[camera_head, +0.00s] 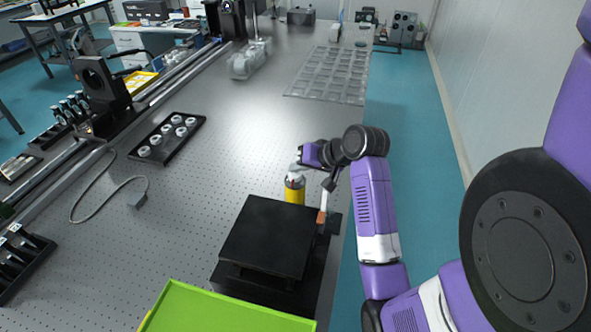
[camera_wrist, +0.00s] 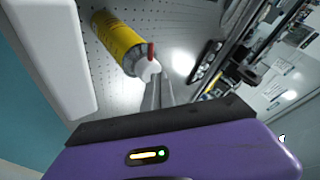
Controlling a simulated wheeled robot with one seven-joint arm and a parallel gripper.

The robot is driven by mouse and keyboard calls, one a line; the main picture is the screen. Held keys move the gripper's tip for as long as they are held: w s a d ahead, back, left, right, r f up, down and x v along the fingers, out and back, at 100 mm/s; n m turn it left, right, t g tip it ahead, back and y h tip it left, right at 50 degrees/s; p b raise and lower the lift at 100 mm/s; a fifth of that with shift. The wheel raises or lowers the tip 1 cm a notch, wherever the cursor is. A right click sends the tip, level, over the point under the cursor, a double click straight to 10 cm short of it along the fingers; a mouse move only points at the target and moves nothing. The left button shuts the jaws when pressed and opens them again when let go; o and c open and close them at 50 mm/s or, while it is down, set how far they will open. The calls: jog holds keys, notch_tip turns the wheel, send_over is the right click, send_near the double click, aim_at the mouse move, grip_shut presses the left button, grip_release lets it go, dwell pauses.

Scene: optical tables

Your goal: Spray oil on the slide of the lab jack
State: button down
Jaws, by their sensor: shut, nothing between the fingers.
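The lab jack (camera_head: 262,238) has a flat black top plate and stands at the near right of the table. Its slide is hidden under the plate from this angle. A yellow spray can (camera_head: 295,188) stands upright just behind it. In the wrist view the can (camera_wrist: 117,40) shows a white nozzle cap and a red part. My gripper (camera_head: 299,169) is at the can's top, its fingers shut with nothing between them. In the wrist view the fingertips (camera_wrist: 157,82) are close to the nozzle; I cannot tell whether they touch it.
A bright green tray (camera_head: 215,312) lies in front of the jack. A black tray of white round parts (camera_head: 168,137) is at left, near a loose cable (camera_head: 90,200). A clear gridded tray (camera_head: 330,75) lies farther back. The table middle is clear.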

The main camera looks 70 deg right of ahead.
aim_at(298, 175)
jog(key=shift+r+p, duration=1.25)
jog(key=shift+r, duration=1.75)
